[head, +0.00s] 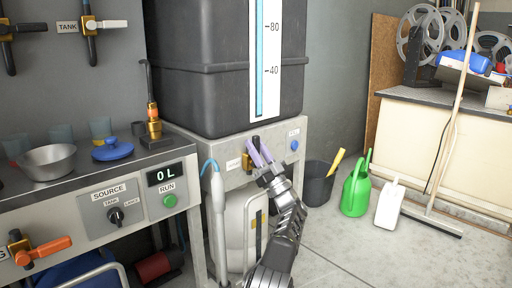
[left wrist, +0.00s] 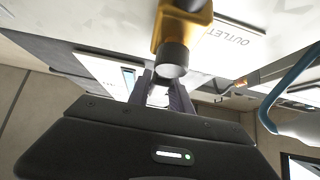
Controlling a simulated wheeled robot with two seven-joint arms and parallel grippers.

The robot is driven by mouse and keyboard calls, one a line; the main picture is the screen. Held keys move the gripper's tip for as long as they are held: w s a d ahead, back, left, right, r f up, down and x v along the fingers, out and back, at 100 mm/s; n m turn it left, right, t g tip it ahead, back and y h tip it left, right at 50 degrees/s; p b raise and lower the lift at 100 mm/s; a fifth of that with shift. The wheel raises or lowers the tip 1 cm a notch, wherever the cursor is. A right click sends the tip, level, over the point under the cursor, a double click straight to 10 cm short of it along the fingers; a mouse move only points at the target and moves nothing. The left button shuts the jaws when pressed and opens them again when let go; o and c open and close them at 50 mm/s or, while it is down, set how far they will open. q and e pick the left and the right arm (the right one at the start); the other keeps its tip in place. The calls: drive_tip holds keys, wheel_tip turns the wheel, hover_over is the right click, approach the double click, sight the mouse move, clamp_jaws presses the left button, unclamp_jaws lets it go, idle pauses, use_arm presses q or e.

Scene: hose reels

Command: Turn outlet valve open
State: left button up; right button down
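The outlet valve is on the front of the grey tank stand. In the head view a small brass part of it (head: 246,162) shows beside my left gripper (head: 260,153), which hides much of the rest. In the left wrist view the brass valve body (left wrist: 183,22) with its grey round end (left wrist: 172,60) is close up, next to a white OUTLET label (left wrist: 232,42). My left gripper (left wrist: 160,98) has its two lavender fingers apart, just beyond the grey end. I cannot tell whether they touch the valve or its handle. My right gripper is not in view.
The black tank (head: 210,75) with a level scale sits on the stand (head: 222,150). A white canister (head: 240,225) stands below. A hose wand (head: 218,215) hangs left of it. The workbench (head: 60,200) is at left. A bucket, green watering can (head: 356,190) and white jug stand right.

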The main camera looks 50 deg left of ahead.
use_arm(q)
drive_tip(key=o, duration=0.4)
drive_tip(key=shift+w, duration=0.1)
drive_tip(key=shift+w+d+f+t, duration=0.25)
drive_tip(key=shift+d+f+t, duration=0.05)
drive_tip(key=shift+d+f, duration=0.3)
drive_tip(key=shift+s+v, duration=0.15)
drive_tip(key=shift+v, duration=1.35)
drive_tip(key=shift+s+v, duration=0.2)
drive_tip(key=shift+v, duration=1.3)
drive_tip(key=shift+w, duration=0.1)
